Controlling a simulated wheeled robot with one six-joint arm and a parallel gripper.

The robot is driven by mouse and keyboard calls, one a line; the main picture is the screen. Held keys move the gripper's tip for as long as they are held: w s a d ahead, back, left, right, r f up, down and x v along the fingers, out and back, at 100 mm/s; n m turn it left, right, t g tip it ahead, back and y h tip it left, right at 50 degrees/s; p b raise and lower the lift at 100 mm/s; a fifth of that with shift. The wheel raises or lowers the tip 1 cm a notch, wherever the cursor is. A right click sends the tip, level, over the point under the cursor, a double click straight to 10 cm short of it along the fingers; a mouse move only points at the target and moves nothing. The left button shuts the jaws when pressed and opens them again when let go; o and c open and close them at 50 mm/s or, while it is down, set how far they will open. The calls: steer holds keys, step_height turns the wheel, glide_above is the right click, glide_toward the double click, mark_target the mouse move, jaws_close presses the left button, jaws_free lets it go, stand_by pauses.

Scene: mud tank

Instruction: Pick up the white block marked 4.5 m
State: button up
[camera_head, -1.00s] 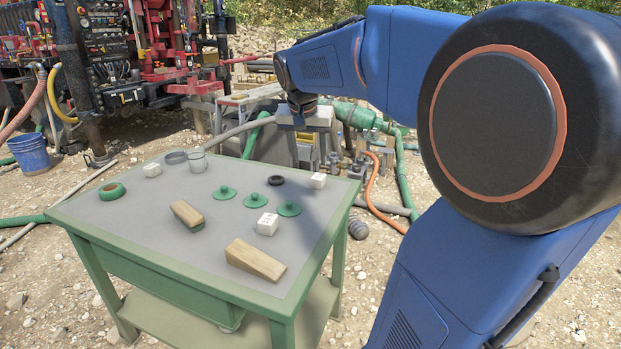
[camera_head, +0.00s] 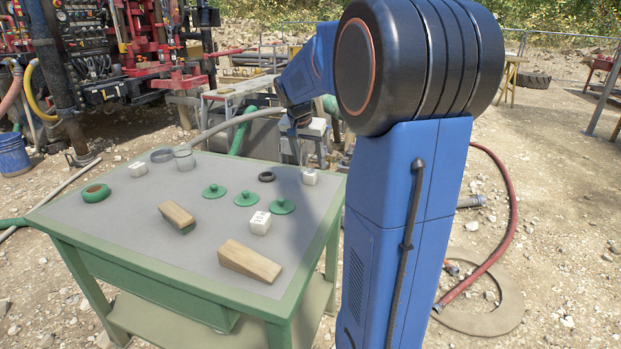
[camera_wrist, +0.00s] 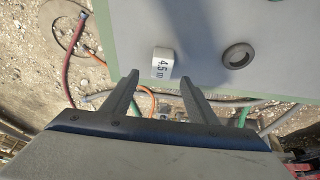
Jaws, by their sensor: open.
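The white block marked 4.5 m (camera_wrist: 163,62) lies on the grey table top near its edge, with its marking facing up in the wrist view. In the head view it is the white block (camera_head: 309,177) at the table's right far edge, right of a dark ring; its marking is unreadable there. My gripper (camera_wrist: 158,79) is open and empty. Its fingers point toward the block, which appears just past the fingertips and between their lines, apart from them. In the head view my wrist hangs beyond the table's far right corner, and the fingers are hard to make out.
The dark ring (camera_wrist: 238,56) lies beside the block. Hoses and machinery stand behind.

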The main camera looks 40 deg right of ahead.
mark_target(311, 172)
steer(key=shift+x, duration=3.7)
steer(key=shift+w+a, duration=0.1)
steer(key=shift+a, duration=0.05)
steer(key=shift+c, duration=0.3)
steer(key=c, duration=1.1)
steer(key=shift+o, duration=0.2)
